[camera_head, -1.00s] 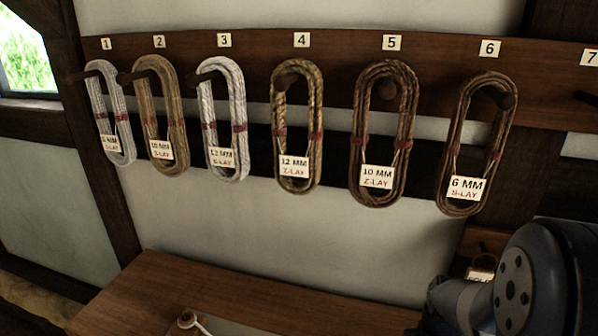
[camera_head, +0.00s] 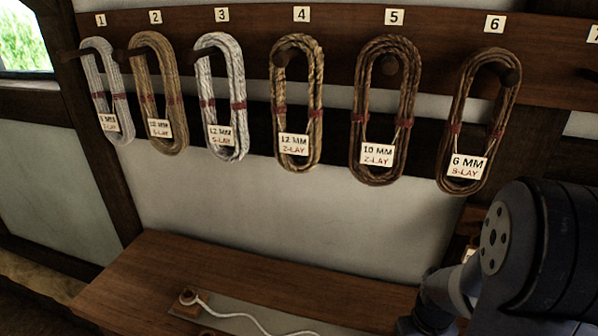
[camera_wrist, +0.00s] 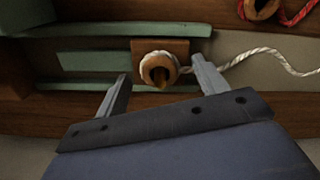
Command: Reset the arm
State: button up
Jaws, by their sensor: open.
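My gripper (camera_wrist: 160,90) is open in the wrist view, its two fingers spread apart with nothing between them. Beyond the fingertips is a wooden peg (camera_wrist: 158,70) on a small block, with white rope wound around it. I cannot tell how far the fingers are from it. In the head view my arm (camera_head: 510,255) shows at the lower right; the gripper itself is not seen there.
Several rope coils hang from pegs on a numbered wooden rail (camera_head: 350,25), among them the 6 MM coil (camera_head: 480,125) nearest my arm. Below, a wooden bench (camera_head: 150,275) carries a block with a white rope (camera_head: 245,318). A window (camera_head: 25,40) is at upper left.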

notch_tip(320, 180, up, 10)
jog(key=p, duration=0.7)
jog(key=shift+f, duration=0.15)
